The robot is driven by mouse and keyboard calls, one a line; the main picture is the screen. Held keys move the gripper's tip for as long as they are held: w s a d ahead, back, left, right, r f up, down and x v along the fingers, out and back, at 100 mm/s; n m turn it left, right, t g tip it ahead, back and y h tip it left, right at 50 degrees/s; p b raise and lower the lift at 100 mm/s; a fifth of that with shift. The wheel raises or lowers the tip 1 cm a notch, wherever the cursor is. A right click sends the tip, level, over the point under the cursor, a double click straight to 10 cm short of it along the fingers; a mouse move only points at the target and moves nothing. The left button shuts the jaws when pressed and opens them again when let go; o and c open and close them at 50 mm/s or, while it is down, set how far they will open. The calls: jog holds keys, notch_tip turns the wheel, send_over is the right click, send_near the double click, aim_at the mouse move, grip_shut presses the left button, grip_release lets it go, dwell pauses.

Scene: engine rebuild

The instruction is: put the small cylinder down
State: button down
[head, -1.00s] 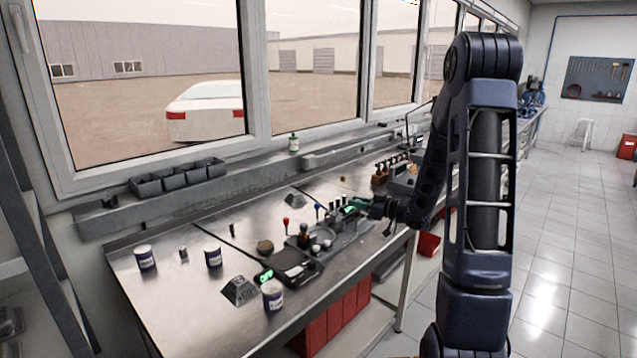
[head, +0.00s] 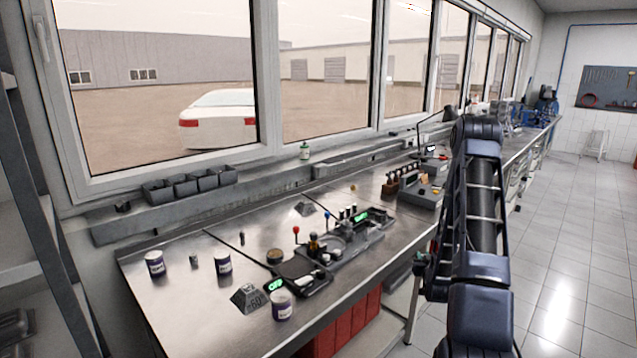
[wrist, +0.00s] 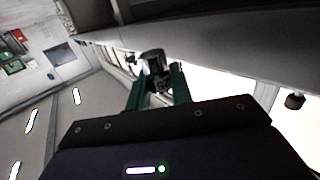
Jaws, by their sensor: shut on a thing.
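The small cylinder (wrist: 153,58) is a short grey metal piece in the wrist view, held between the green fingers of my gripper (wrist: 157,82). In the head view my gripper (head: 421,262) is small and dark, at the bench's front edge, right of the machine with the green display. The held cylinder cannot be made out there. Other small upright cylinders stand on the bench: one (head: 194,260) between two purple-and-white cans, another (head: 242,238) farther back.
The steel bench (head: 180,300) has free room at its front left. A scale (head: 300,275), a grey block (head: 248,298), a can (head: 282,306) and a machine with levers (head: 335,242) take up the middle. A tool rack (head: 405,172) stands farther back. Red drawers (head: 350,318) sit below.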

jog(key=f, duration=0.3)
jog(key=shift+a+f+h, duration=0.2)
jog(key=shift+f+h, duration=0.1)
jog(key=shift+f, duration=0.1)
jog(key=a+f+y, duration=0.1)
jog(key=a+f, duration=0.2)
jog(key=a, duration=0.3)
jog(key=a+f+n+y, duration=0.1)
jog(key=a+f, duration=0.3)
jog(key=a, duration=0.2)
jog(key=shift+w+a+f, duration=0.25)
jog(key=shift+a, duration=0.1)
